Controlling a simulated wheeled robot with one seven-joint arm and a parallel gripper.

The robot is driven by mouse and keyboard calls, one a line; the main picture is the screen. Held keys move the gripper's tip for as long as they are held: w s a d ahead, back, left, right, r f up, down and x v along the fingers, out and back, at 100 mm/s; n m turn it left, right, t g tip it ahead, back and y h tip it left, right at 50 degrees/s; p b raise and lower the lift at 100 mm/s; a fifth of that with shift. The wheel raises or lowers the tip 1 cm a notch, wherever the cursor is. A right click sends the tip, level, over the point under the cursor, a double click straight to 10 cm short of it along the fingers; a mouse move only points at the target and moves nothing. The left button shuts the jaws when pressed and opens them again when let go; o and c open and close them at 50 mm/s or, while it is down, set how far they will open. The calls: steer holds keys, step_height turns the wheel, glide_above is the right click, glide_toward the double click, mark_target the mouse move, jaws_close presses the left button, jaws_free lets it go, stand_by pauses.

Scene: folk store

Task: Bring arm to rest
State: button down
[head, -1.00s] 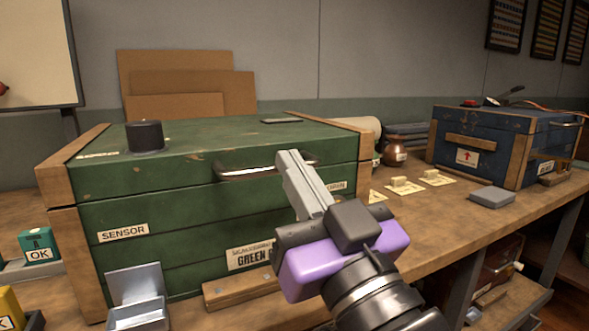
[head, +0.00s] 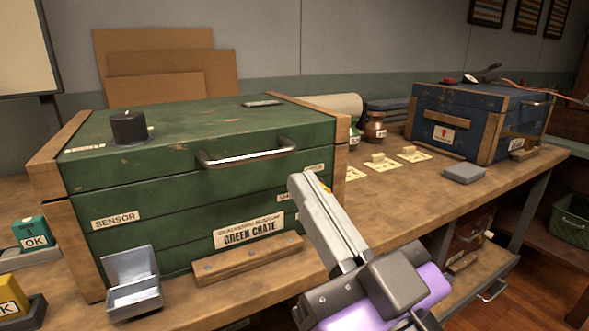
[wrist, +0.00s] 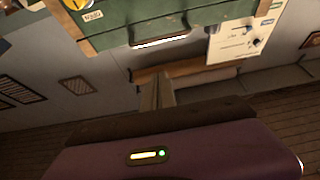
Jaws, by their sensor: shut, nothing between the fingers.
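My gripper (head: 308,190) is shut and empty in the head view, its grey fingers pointing up and left in front of the green crate (head: 120,205). A purple housing sits behind the fingers. The fingers overlap the right part of the crate's front in the picture; I see no contact. In the wrist view, the closed fingers (wrist: 158,92) show at the centre, with the crate (wrist: 125,32) and its handle above them. The crate stands on the wooden workbench (head: 420,195) with its lid down and a black knob (head: 128,127) on top.
A metal holder (head: 132,283) stands before the crate at left, beside a green OK block (head: 31,233) and a yellow block (head: 10,298). A blue crate (head: 470,125) and a grey block (head: 464,173) stand at right.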

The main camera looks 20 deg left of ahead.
steer(key=d+f+m+t+h, duration=0.2)
steer(key=d+m+t+h, duration=0.4)
steer(key=d, duration=0.3)
steer(key=s+d+f+m+t+h, duration=0.2)
steer(key=d+f+m+h, duration=0.3)
steer(key=d+f+h, duration=0.6)
steer(key=s+d+f+n+g, duration=0.1)
steer(key=s+d+f+g, duration=0.35)
steer(key=s+f, duration=0.75)
steer(key=s+d+f+g, duration=0.4)
steer(key=s+d+f, duration=0.1)
steer(key=s+f, duration=0.7)
step_height(320, 180, up, 28)
steer(key=p, duration=2.7)
steer(key=shift+h+p, duration=0.3)
steer(key=shift+p, duration=0.05)
steer(key=shift+w+d+t, duration=0.1)
steer(key=shift+t, duration=0.15)
